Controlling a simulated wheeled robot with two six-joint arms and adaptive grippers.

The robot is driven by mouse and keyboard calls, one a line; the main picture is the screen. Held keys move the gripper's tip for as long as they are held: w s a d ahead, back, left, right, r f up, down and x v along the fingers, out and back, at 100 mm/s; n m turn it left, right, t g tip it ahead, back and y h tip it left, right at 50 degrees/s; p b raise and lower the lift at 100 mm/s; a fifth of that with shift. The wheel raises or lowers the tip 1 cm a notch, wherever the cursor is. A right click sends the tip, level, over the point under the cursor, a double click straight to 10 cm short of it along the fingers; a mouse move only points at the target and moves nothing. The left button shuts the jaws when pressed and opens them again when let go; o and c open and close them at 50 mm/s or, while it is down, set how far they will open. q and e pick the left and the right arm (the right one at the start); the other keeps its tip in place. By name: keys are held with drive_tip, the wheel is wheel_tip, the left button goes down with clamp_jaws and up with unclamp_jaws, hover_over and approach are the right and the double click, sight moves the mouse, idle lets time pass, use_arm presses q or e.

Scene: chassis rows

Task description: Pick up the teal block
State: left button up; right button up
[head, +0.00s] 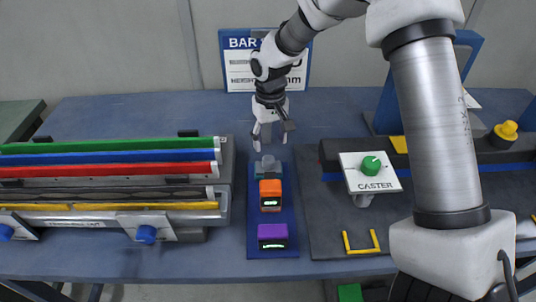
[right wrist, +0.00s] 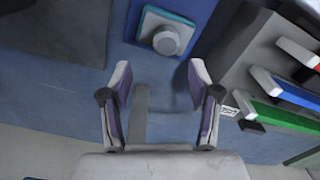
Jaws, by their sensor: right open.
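The teal block (head: 268,173) stands at the far end of a narrow blue strip in the head view, with a grey knob on top. In the right wrist view the teal block (right wrist: 150,28) shows from above, its grey round knob facing up and teal showing along its edge. My right gripper (head: 271,138) points down just behind and above the block. In the right wrist view the right gripper (right wrist: 160,73) has its fingers spread, with nothing between them; the block lies beyond the fingertips. My left gripper is not in view.
An orange block (head: 270,193) and a purple block (head: 272,237) stand nearer on the blue strip (head: 253,215). A rack with coloured bars (head: 110,157) is on the left. A bar sign (head: 240,70) stands behind.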

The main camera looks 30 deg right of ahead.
sight(269, 158)
drive_tip(key=shift+s+a+f, duration=0.6)
drive_tip(key=shift+s+f, duration=0.05)
drive_tip(key=f, duration=0.3)
drive_tip(key=w+f, duration=0.1)
drive_tip(key=f, duration=0.1)
drive_tip(key=shift+d+f+p, duration=0.2)
drive_tip(key=shift+d+p, duration=0.05)
drive_tip(key=shift+p, duration=0.15)
drive_tip(key=shift+s+a+r, duration=0.15)
drive_tip(key=shift+s+r, duration=0.05)
drive_tip(key=shift+s, duration=0.05)
clamp_jaws()
